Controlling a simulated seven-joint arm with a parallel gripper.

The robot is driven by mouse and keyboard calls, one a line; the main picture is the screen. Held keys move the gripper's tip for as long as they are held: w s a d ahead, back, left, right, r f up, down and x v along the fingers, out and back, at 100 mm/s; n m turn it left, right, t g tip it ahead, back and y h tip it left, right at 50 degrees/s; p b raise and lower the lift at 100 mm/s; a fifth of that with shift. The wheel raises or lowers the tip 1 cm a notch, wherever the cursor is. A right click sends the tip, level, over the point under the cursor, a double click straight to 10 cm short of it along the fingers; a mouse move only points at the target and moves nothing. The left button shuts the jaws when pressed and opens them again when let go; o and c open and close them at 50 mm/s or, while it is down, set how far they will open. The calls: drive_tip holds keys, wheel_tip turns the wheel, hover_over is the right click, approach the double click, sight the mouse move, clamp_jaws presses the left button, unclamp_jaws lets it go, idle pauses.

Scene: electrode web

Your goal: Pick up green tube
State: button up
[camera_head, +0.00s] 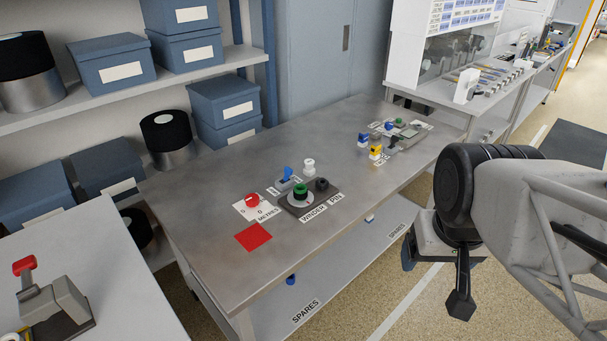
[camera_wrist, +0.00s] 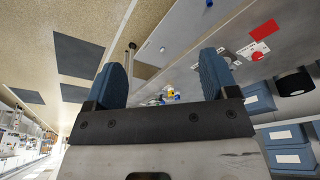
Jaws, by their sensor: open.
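A green round piece (camera_head: 301,189) sits on a white disc on the dark plate beside the "WINDER PIN" labels, mid-table. Another small green piece (camera_head: 399,121) lies on a dark base at the table's far end. I cannot tell for sure which one is the green tube. My gripper (camera_head: 435,278) is off the table's right side, above the floor, well apart from both. In the wrist view my gripper (camera_wrist: 160,72) is open, with blue finger pads spread and nothing between them. No green piece is clear in the wrist view.
The metal table (camera_head: 215,240) holds a red square (camera_head: 253,236), a red knob (camera_head: 252,200), a white spool (camera_head: 309,165), and blue and yellow pieces (camera_head: 376,152). A spares shelf (camera_head: 340,270) lies below. Blue boxes and black rolls fill shelves at left.

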drive_tip(key=shift+w, duration=0.1)
drive_tip(key=w+a+f+m+g+y, duration=0.1)
drive_tip(key=w+a+f+m+y, duration=0.2)
drive_tip(key=w, duration=0.5)
drive_tip(key=w+a+f+m+y, duration=0.25)
drive_tip(key=w+a+m, duration=0.2)
drive_tip(key=w, duration=0.45)
drive_tip(key=w+a+f+m+g+y, duration=0.1)
drive_tip(key=w+a+f+m+y, duration=0.15)
drive_tip(key=w+a, duration=0.4)
drive_tip(key=w+a+f+m+t+y, duration=0.1)
drive_tip(key=w+f+m+y, duration=0.15)
drive_tip(key=w, duration=0.35)
drive_tip(key=w+a+f+m+t+y, duration=0.1)
drive_tip(key=w+f+m, duration=0.3)
drive_tip(key=w, duration=0.3)
drive_tip(key=m+t+y, duration=0.1)
drive_tip(key=m+t, duration=0.2)
drive_tip(key=m, duration=0.3)
approach(300, 192)
drive_tip(key=w, duration=0.1)
drive_tip(key=w+a+f, duration=0.1)
drive_tip(key=w, duration=0.1)
drive_tip(key=shift+w+a+f, duration=0.15)
drive_tip(key=shift+w+a, duration=0.15)
drive_tip(key=shift+a, duration=0.05)
drive_tip(key=shift+x, duration=1.3)
drive_tip(key=shift+a, duration=0.1)
